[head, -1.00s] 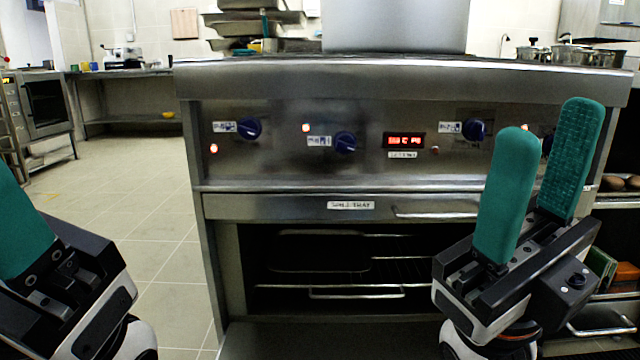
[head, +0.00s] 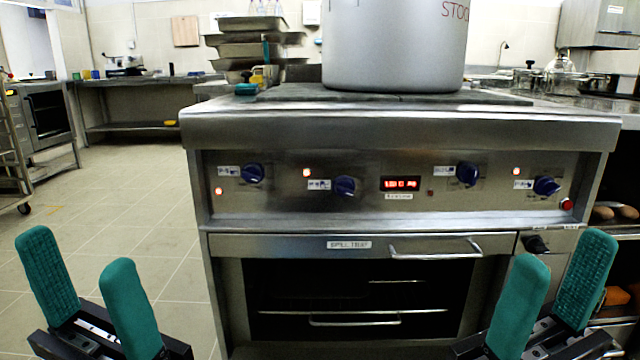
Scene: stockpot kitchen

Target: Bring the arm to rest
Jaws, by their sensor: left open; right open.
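My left gripper (head: 92,290) is at the lower left of the head view, over the tiled floor. Its two teal fingers are apart, with nothing between them. My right gripper (head: 550,292) is at the lower right, in front of the right part of the stove (head: 290,222). Its teal fingers are also apart and empty. Both grippers point upward and appear clear of the stove front. The bottom edge of the view cuts off the lower parts of both.
A large grey stockpot (head: 395,50) stands on the stove top. Blue knobs (head: 345,186) and a spill tray handle (head: 435,252) stick out from the front. Stacked metal trays (head: 252,40) stand behind at left. The floor (head: 120,200) at left is open.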

